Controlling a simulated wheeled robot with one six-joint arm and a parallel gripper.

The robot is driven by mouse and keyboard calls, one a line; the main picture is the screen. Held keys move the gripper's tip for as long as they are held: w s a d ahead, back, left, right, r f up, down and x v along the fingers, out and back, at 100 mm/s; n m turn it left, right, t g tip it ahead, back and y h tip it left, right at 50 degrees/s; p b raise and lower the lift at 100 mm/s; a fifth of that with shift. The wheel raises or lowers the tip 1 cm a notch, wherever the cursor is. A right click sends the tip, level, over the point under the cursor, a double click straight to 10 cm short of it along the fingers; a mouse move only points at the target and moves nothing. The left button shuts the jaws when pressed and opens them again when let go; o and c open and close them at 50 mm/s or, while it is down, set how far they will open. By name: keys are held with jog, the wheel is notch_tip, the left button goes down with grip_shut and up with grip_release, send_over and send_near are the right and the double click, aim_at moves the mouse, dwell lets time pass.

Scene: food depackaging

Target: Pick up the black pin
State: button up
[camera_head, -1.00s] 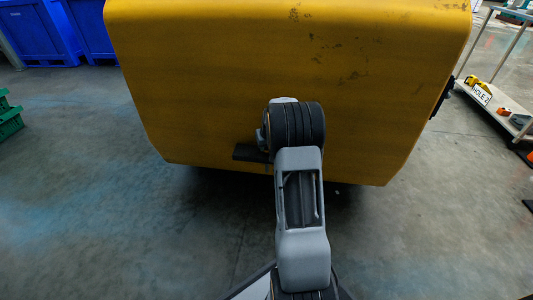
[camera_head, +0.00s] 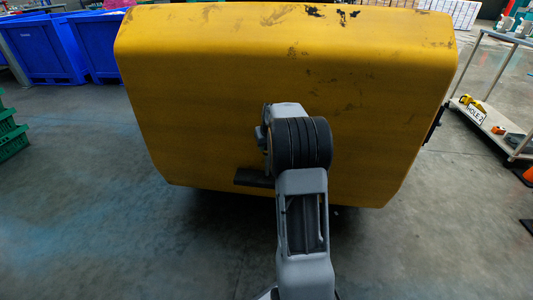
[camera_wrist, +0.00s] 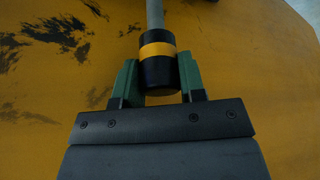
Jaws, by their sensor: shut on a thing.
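The black pin (camera_wrist: 158,73) shows in the wrist view as a thick black cylinder with a yellow band and a grey rod running up from it. My gripper (camera_wrist: 159,62) has its green fingers on both sides of the black end, shut on it. The pin lies over the scuffed yellow surface; whether it touches that surface or is fixed in anything I cannot tell. In the head view my arm reaches to the big yellow body (camera_head: 300,90), and the pin and fingertips are hidden behind the arm.
Blue crates (camera_head: 45,48) stand at the back left and green crates (camera_head: 10,130) at the left edge. A trolley (camera_head: 500,125) with a "HOLE 2" sign and small items stands at the right. The grey floor is open on both sides of the yellow body.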

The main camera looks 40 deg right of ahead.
jog(key=r, duration=0.1)
jog(key=r+p, duration=0.1)
jog(key=r, duration=0.3)
jog(key=shift+s+a+r, duration=0.1)
jog(key=shift+s, duration=0.25)
jog(key=s+a+p, duration=0.1)
jog(key=s+a, duration=0.1)
jog(key=s, duration=0.6)
jog(key=s+a+p, duration=0.2)
jog(key=s+a, duration=0.1)
jog(key=s, duration=0.5)
jog(key=shift+s+f, duration=0.2)
jog(key=shift+s, duration=0.05)
jog(key=shift+a, duration=0.1)
